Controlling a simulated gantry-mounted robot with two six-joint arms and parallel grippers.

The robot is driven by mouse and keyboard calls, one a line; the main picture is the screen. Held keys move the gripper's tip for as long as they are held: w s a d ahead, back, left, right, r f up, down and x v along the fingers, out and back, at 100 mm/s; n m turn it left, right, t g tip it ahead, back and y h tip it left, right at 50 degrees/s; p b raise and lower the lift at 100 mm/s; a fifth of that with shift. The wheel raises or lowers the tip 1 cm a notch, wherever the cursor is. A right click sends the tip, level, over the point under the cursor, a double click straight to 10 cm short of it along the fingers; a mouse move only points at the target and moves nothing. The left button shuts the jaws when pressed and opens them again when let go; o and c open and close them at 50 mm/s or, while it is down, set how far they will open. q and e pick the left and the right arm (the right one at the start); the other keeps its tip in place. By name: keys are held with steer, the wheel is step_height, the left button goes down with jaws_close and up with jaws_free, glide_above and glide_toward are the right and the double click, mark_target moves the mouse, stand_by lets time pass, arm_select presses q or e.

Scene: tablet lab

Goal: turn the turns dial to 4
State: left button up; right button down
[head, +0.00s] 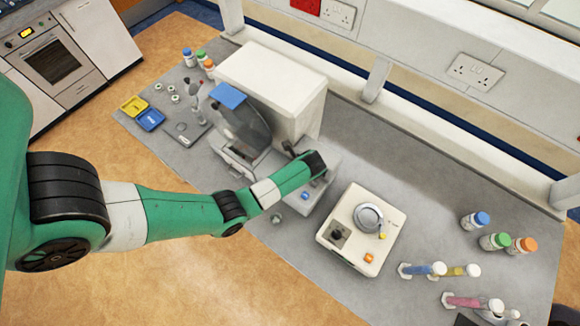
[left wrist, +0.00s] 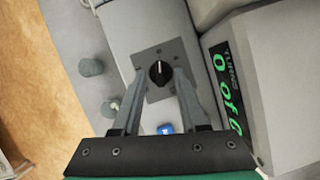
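The turns dial (left wrist: 160,72) is a round black knob with a white pointer line, on a dark square plate with small marks around it. Its line points roughly straight up in the left wrist view. My left gripper (left wrist: 159,73) is open, with one finger on each side of the dial and small gaps visible. A black display (left wrist: 228,85) beside it shows "TURNS" and green "0 of", with the last character cut off. In the head view my left gripper (head: 291,150) is at the front of the white machine (head: 280,85); the dial is hidden there. My right gripper is not seen.
A blue button (left wrist: 164,128) lies under the gripper on the same panel. A cream device (head: 340,245) with a round top stands to the right. Capped bottles (head: 475,220) and tubes (head: 465,301) are at the far right. Yellow and blue trays (head: 150,119) are at the left.

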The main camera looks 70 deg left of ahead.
arm_select(q)
jaws_close()
steer(key=shift+s+r+m+p, duration=0.1)
steer(key=shift+r+m+p, duration=0.1)
steer(key=shift+m+p, duration=0.6)
steer(key=m+t+p, duration=0.1)
steer(key=p, duration=0.1)
steer(key=m+p, duration=0.2)
steer(key=shift+s+r+m+t+p, duration=0.2)
steer(key=shift+m+t+p, duration=0.1)
steer(key=shift+t+p, duration=0.1)
steer(key=shift+f+m+t+p, duration=0.25)
steer(key=shift+m+t+p, duration=0.4)
steer(key=shift+m, duration=0.55)
steer(key=shift+s+f+m+t, duration=0.15)
steer(key=shift+m+t, duration=0.2)
steer(key=shift+m, duration=0.75)
